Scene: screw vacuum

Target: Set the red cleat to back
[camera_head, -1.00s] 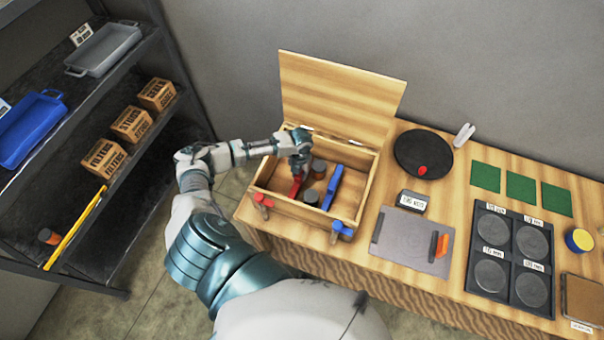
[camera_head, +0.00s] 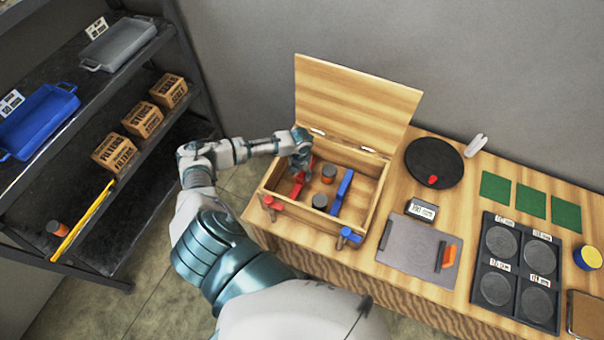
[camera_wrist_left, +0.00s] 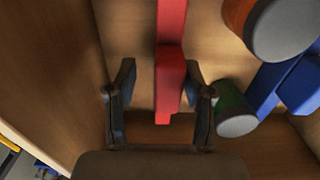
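The red cleat (camera_head: 297,188) is a red bar lying inside the open wooden box (camera_head: 376,205), left of a blue bar (camera_head: 342,190). My left gripper (camera_head: 303,170) is down in the box over the red cleat and hides part of it. In the left wrist view the red cleat (camera_wrist_left: 170,75) runs between my two fingers (camera_wrist_left: 163,95). The fingers are apart, one on each side, with gaps visible to the bar. My right gripper is not in view.
Two grey-topped cans, one farther back (camera_head: 329,173) and one nearer (camera_head: 320,201), stand between the bars. The box lid (camera_head: 355,100) is up. Red (camera_head: 272,205) and blue (camera_head: 348,236) clamps sit at the front wall. A shelf rack stands left.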

